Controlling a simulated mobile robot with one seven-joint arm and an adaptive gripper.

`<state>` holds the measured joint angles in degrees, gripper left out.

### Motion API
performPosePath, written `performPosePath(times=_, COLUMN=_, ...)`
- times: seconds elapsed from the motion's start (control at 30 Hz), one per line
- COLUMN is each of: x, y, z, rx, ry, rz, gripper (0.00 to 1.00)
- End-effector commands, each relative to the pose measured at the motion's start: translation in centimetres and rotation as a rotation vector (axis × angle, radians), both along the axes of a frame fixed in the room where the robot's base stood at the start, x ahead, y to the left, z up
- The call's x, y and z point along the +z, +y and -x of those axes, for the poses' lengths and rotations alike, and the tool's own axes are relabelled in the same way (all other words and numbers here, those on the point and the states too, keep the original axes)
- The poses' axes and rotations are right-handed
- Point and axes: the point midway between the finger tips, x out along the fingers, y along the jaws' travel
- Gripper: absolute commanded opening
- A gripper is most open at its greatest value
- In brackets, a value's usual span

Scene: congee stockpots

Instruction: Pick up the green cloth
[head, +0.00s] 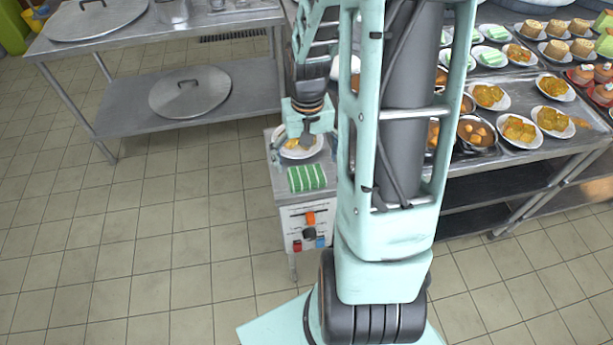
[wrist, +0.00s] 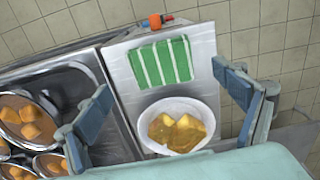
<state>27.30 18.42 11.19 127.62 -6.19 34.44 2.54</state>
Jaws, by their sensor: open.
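The green cloth (head: 307,178) with white stripes lies flat near the front edge of a small metal stand. It also shows in the wrist view (wrist: 161,62), beyond a white plate. The white plate (head: 301,148) holds yellow pieces of food and sits just behind the cloth; in the wrist view it is closer to me (wrist: 205,112). My gripper (wrist: 166,107) is open and empty, its fingers spread wide above the stand on either side of the plate and cloth. In the head view my gripper (head: 307,137) is over the plate, partly hidden.
The small stand (head: 285,215) has orange, black, red and blue controls on its front. A counter with many plates and bowls (head: 519,130) stands to the right. A metal table with large lids (head: 190,92) stands at left. Tiled floor lies clear in front.

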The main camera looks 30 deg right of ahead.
Motion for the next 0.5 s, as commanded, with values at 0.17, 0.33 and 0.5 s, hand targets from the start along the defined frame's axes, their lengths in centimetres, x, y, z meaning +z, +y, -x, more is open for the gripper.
performPosePath(times=0.17, x=-2.7, y=0.2, z=-0.2, rx=0.002, ry=0.005, rz=-0.002, gripper=0.89)
performPosePath(times=0.33, x=-4.0, y=0.2, z=-0.2, rx=0.001, ry=0.001, rz=0.0, gripper=0.89)
performPosePath(times=0.5, x=-4.1, y=0.2, z=-0.3, rx=0.001, ry=-0.001, rz=0.0, gripper=0.89)
